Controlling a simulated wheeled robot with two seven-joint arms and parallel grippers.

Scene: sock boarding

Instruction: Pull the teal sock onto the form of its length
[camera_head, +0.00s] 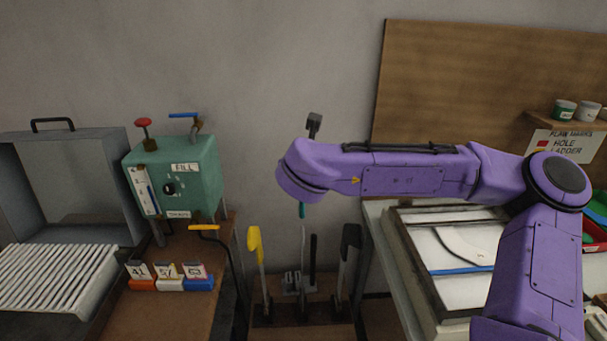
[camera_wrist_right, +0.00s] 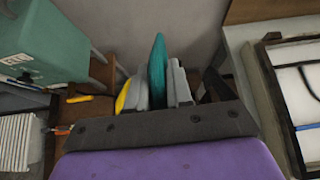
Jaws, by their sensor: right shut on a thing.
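The teal sock (camera_wrist_right: 157,72) stands between the grey fingers of my right gripper (camera_wrist_right: 160,88), which is shut on it. In the head view only a short teal strip of the sock (camera_head: 301,211) shows below my purple wrist; the fingers are hidden there. My left gripper is in neither view.
A green machine (camera_head: 175,180) with valves and a yellow-handled lever (camera_head: 204,227) stands left of the forms. Tagged blocks (camera_head: 170,284) sit before it. A grey ribbed unit (camera_head: 60,275) is far left. A framed light panel (camera_head: 455,270) lies right, partly behind my arm.

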